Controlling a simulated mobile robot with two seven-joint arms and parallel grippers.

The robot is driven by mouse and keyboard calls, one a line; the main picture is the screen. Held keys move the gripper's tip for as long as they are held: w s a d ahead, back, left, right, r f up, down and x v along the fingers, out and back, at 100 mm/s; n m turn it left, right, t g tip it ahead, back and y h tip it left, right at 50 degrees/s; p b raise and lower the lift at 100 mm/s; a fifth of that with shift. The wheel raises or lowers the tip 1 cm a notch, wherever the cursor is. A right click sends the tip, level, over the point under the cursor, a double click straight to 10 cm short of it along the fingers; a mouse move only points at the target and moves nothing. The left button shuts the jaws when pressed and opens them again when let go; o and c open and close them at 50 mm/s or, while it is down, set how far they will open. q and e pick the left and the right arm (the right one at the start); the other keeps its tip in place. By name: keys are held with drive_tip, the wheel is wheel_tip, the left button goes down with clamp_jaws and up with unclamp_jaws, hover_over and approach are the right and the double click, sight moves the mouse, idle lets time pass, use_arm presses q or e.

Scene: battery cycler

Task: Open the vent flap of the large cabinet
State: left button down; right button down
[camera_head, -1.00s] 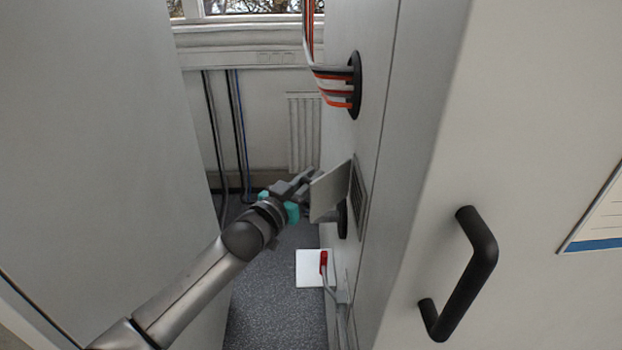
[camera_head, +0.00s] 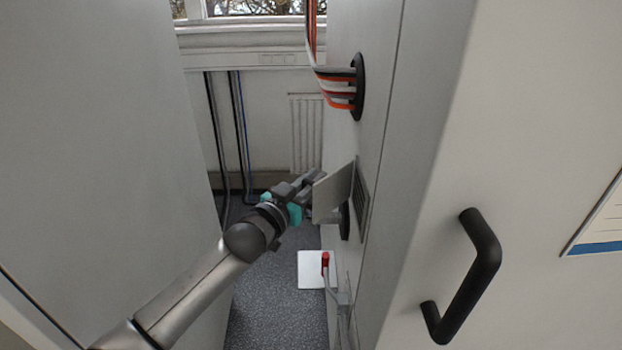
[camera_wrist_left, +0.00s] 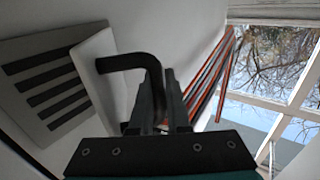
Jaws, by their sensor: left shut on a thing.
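The vent flap (camera_head: 333,192) is a pale plate on the side wall of the large cabinet (camera_head: 425,130). It stands swung out from the slotted vent (camera_head: 361,200). In the left wrist view the flap (camera_wrist_left: 95,70) shows edge-near beside the vent's dark slots (camera_wrist_left: 45,85), with a bent black handle (camera_wrist_left: 128,62) on it. My left gripper (camera_head: 314,183) is at the flap's outer side. In the wrist view its fingers (camera_wrist_left: 160,105) are shut on the handle's free end. The flap hides part of the fingertips in the head view. My right gripper is not in view.
A grey cabinet wall (camera_head: 100,120) bounds the narrow aisle on the left. Orange, white and dark cables (camera_head: 335,88) enter a port above the vent. A black door handle (camera_head: 470,275) juts out at right. A red-tipped item (camera_head: 325,262) stands below.

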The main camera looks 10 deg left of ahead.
use_arm(q)
drive_tip(key=shift+d+r, duration=0.15)
drive_tip(key=shift+d, duration=0.2)
drive_tip(key=c, duration=1.3)
unclamp_jaws()
drive_tip(key=shift+o, duration=0.7)
drive_tip(key=shift+w+d, duration=0.1)
drive_tip(key=shift+d, duration=0.1)
drive_tip(key=b+v, duration=0.1)
drive_tip(key=v, duration=1.4)
drive_tip(key=shift+a, duration=0.4)
